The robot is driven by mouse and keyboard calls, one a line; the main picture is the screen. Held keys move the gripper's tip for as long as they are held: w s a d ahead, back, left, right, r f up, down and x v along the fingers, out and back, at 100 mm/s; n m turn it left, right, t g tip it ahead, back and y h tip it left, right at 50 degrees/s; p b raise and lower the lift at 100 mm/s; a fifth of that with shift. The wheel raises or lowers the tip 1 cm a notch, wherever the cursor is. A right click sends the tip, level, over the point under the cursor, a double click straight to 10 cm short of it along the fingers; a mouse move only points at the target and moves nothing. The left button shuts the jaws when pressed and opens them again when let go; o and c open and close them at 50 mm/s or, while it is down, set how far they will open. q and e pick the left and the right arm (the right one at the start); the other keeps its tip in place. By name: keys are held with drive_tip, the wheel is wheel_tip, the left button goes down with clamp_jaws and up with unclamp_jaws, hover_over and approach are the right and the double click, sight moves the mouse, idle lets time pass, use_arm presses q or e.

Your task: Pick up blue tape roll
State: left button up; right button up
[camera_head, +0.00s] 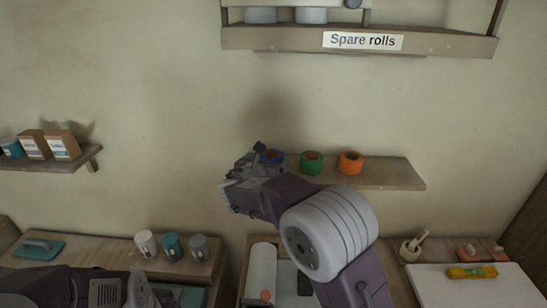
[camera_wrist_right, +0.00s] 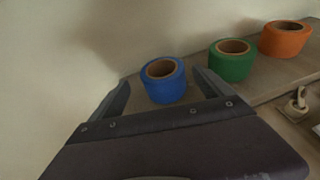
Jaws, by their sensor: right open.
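The blue tape roll (camera_wrist_right: 163,82) stands upright on the shelf between the two spread fingers of my right gripper (camera_wrist_right: 165,95) in the right wrist view. The fingers are on either side of it, with gaps visible, and I cannot tell how far they reach along it. In the head view the blue tape roll (camera_head: 271,156) is partly hidden behind my right gripper (camera_head: 245,170), at the left end of the wall shelf (camera_head: 385,174). My left gripper is not in view; only part of my left arm shows at the lower left.
A green roll (camera_head: 311,163) and an orange roll (camera_head: 350,162) stand to the right on the same shelf. A higher shelf labelled "Spare rolls" (camera_head: 362,41) hangs above. The wall is close behind.

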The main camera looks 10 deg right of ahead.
sight(274, 156)
drive_tip(key=shift+w+d+r, duration=0.15)
drive_tip(key=shift+w+d, duration=0.05)
drive_tip(key=shift+w, duration=0.05)
drive_tip(key=shift+w+d+p, duration=0.1)
drive_tip(key=shift+w+p, duration=0.15)
drive_tip(key=shift+p, duration=0.1)
drive_tip(key=p+x, duration=0.1)
drive_tip(key=x, duration=0.2)
drive_tip(key=p+x, duration=0.1)
drive_tip(key=x, duration=0.1)
drive_tip(key=shift+d+f+p, duration=0.25)
drive_tip(key=shift+f+p, duration=0.05)
drive_tip(key=shift+f, duration=0.05)
drive_tip(key=shift+w+d+f, duration=0.2)
drive_tip(key=shift+w, duration=0.25)
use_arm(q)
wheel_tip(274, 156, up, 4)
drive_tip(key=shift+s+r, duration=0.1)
use_arm(e)
drive_tip(key=shift+f, duration=0.1)
drive_tip(key=shift+w, duration=0.1)
drive_tip(key=c, duration=1.5)
